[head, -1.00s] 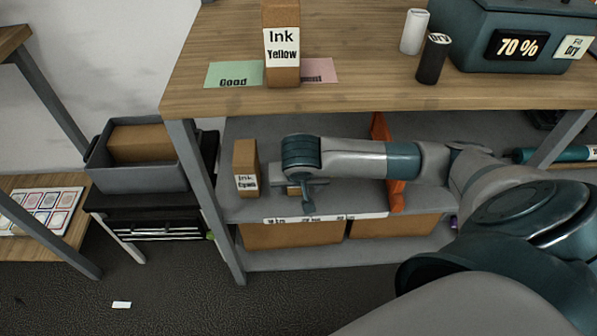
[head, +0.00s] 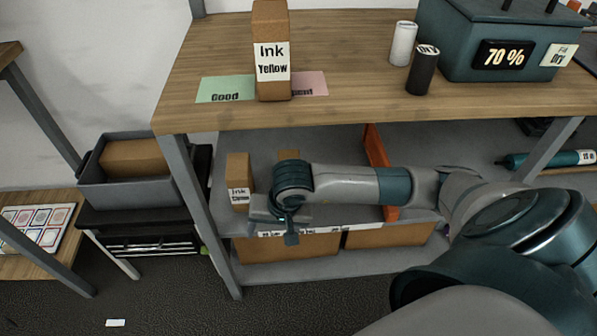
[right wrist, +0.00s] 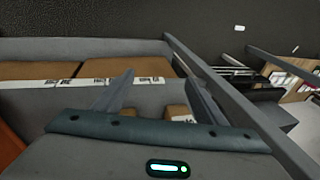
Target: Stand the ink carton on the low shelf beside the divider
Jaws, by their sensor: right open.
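A tan ink carton with a white label reading roughly "Ink Cyan" (head: 238,182) stands upright on the low shelf (head: 330,214) near its left end. A second tan carton (head: 288,155) shows only its top behind my right wrist, and its label is hidden. A carton labelled "Ink Yellow" (head: 271,50) stands on the tabletop. The orange divider (head: 377,150) stands on the low shelf, partly behind my right arm. My right gripper (head: 274,220) is open at the shelf's front edge. In the right wrist view its fingers (right wrist: 156,70) are apart, with tan carton parts (right wrist: 178,112) beyond the mount. My left gripper is not in view.
Tan boxes (head: 390,234) sit below the low shelf's labelled front. A table leg (head: 200,205) stands left of the cartons. A grey bin (head: 135,188) stands further left. The tabletop holds green (head: 225,90) and pink cards, two cylinders and a teal box (head: 500,70).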

